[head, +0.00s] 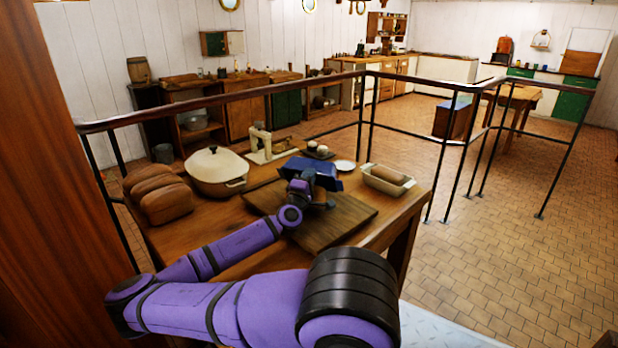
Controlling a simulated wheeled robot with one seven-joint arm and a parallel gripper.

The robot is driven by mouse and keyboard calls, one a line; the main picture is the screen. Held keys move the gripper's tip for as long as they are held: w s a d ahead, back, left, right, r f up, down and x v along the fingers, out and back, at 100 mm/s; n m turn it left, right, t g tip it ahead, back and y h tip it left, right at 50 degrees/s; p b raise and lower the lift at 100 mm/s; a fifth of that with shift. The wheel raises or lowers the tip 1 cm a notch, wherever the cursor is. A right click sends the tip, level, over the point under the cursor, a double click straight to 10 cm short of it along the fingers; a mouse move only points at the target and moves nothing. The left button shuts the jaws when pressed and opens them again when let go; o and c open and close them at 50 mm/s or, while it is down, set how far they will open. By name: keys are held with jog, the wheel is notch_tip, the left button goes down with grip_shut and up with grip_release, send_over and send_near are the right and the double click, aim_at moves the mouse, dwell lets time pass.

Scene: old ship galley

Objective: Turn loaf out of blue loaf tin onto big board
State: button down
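The blue loaf tin (312,168) is in the middle of the table, over the far part of the big board (342,224). It looks tilted, and I cannot tell whether it touches the board. My gripper (312,188) is at the near side of the tin, overlapping it in the picture. My wrist hides the fingertips, so I cannot see whether they are closed on the tin's wall. No loaf shows clearly in or under the blue tin; its inside is hidden. The near and right parts of the board are bare.
Brown loaves (160,196) and a cream lidded pot (216,168) stand left on the table (168,243). Behind are a cream scale-like device (262,145), a small tray (318,153) and white plate (345,165). A pale tin (372,182) holding something brown stands right. A railing (220,101) runs behind.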

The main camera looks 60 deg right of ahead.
jog(key=shift+w+d+r, duration=0.1)
jog(key=shift+d+r, duration=0.3)
jog(key=shift+r, duration=0.5)
jog(key=shift+w+d+r, duration=0.1)
jog(key=shift+d+r, duration=0.25)
jog(key=shift+r, duration=0.5)
jog(key=shift+w+d+r, duration=0.1)
jog(key=shift+d+r, duration=0.3)
jog(key=shift+r, duration=0.5)
